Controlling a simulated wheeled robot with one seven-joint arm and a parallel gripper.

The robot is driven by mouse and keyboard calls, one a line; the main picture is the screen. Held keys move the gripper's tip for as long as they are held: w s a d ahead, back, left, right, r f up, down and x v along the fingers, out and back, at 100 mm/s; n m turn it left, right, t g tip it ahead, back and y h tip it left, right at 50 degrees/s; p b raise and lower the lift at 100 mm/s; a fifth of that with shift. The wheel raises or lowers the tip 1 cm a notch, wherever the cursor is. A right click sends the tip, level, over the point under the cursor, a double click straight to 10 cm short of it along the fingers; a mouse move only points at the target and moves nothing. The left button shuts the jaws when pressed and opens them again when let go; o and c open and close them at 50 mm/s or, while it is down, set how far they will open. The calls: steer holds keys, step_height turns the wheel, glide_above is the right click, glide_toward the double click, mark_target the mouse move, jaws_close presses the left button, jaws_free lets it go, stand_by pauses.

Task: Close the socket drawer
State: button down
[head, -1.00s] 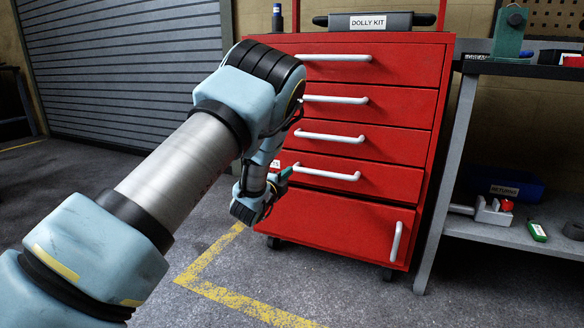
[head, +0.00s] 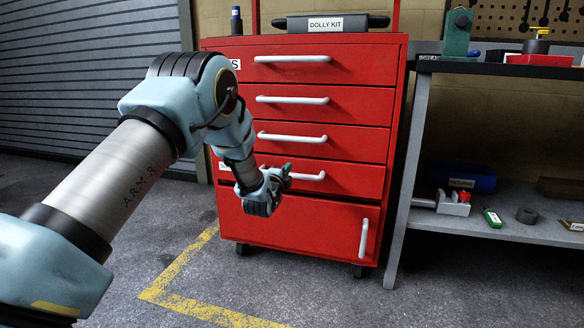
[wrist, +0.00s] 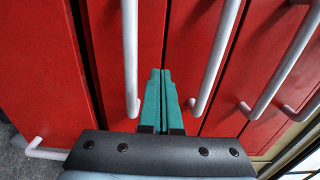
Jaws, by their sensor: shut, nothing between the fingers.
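The red tool chest (head: 397,130) has a stack of drawers with white bar handles. The fourth drawer down (head: 345,181) bears a label at its left end, mostly hidden by my arm; only an "S" shows, so I cannot confirm its name. A dark line runs under this drawer; it looks shut or nearly shut. My gripper (head: 287,171) is in front of it, by the left end of its handle (head: 312,177). In the wrist view the green fingers (wrist: 161,100) are together and empty, beside a handle (wrist: 131,60). Contact with the drawer front is unclear.
Below is a panel with an upright handle (head: 364,238). A case labelled DOLLY KIT (head: 350,22) lies on top. Floor in front is clear, with yellow tape (head: 165,283).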

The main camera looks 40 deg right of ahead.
mark_target(293, 160)
steer(key=b+x, duration=0.1)
steer(key=x, duration=0.4)
steer(key=shift+w+d+f, duration=0.1)
steer(key=shift+w+d, duration=0.05)
steer(key=shift+w+d+b, duration=0.25)
steer(key=shift+d+b, duration=0.1)
steer(key=shift+w+d+r, duration=0.15)
steer(key=shift+w+d, duration=0.1)
steer(key=shift+d, duration=0.2)
steer(key=shift+w+d+r, duration=0.15)
steer(key=shift+w+d, duration=0.1)
steer(key=shift+d, duration=0.15)
steer(key=shift+r, duration=0.1)
